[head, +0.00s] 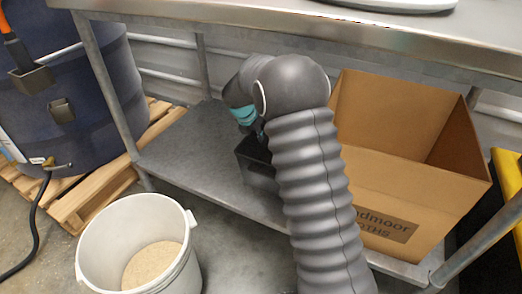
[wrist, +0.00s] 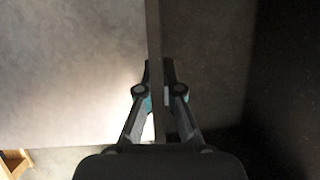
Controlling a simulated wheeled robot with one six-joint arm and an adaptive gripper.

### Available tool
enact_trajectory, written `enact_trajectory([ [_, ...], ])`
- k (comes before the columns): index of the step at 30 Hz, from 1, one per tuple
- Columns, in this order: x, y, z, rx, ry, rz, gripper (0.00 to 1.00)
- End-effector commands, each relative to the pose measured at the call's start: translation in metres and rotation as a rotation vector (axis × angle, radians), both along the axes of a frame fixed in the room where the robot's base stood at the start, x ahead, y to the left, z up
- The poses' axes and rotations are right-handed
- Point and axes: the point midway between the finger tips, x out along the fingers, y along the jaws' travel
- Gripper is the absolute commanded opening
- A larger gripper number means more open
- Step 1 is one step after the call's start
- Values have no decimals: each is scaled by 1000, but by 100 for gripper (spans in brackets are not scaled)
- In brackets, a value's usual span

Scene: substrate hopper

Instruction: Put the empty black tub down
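The black tub (head: 253,168) is at the lower shelf, left of the cardboard box and partly hidden behind my arm. In the wrist view its thin wall (wrist: 153,30) runs upright through the middle, with its dark inside to the right. My gripper (wrist: 158,72) is shut on this wall, one finger on each side. In the head view the fingers are mostly hidden by my arm. The grey lower shelf (head: 195,150) lies beneath; I cannot tell whether the tub's base touches it.
An open cardboard box (head: 385,190) stands on the shelf at right. A white bucket (head: 190,265) with pale grain is on the floor in front. A dark blue drum (head: 75,110) stands on a wooden pallet (head: 85,200) at left. The steel tabletop (head: 400,30) overhangs the shelf.

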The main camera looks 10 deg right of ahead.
Motion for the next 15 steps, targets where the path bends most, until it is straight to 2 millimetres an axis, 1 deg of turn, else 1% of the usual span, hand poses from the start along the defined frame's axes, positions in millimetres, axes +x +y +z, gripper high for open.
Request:
enact_trajectory([
  [1,0,0,-5,-1,1,1,0],
  [5,0,0,-10,-1,0,1,0],
  [8,0,0,-18,-1,1,1,0],
  [15,0,0,-53,-2,2,1,0],
])
